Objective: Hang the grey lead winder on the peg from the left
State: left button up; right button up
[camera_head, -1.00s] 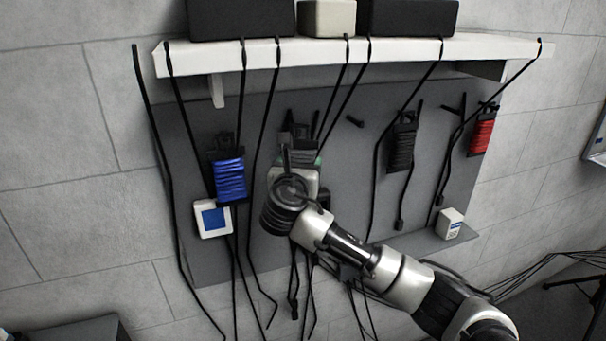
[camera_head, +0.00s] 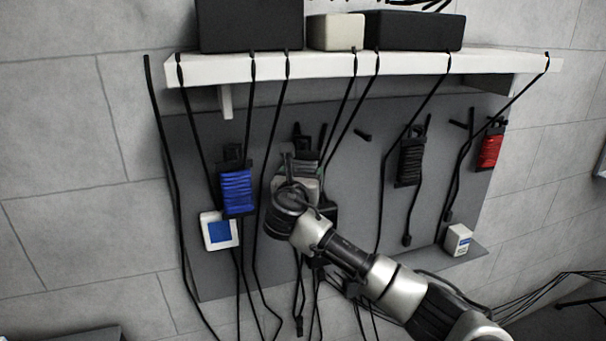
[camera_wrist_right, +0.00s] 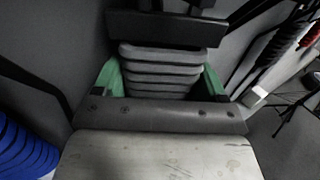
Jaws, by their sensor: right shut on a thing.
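The grey lead winder (camera_head: 304,160) is in front of the grey pegboard, between the blue and black winders. It also shows in the wrist view (camera_wrist_right: 160,72), as a stack of grey wraps under a dark top bar. My right gripper (camera_head: 299,172) is shut on it. In the wrist view, green finger pads (camera_wrist_right: 160,80) press on both its sides. The wrist hides its lower part. I cannot tell whether its top is on a peg or only in front of one. A bare peg (camera_head: 362,134) sticks out to its right. My left gripper is not in view.
A blue winder (camera_head: 238,194) hangs close on the left, with a blue-and-white box (camera_head: 219,231) below it. A black winder (camera_head: 410,163) and a red winder (camera_head: 490,150) hang on the right. Black leads drape from the white shelf (camera_head: 415,65) past my gripper.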

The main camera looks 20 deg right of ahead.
dwell(0.4)
jog(key=o, duration=0.7)
jog(key=shift+o, duration=2)
jog(key=shift+s+d, duration=0.25)
jog(key=shift+w+a+r, duration=0.1)
jog(key=shift+a, duration=0.05)
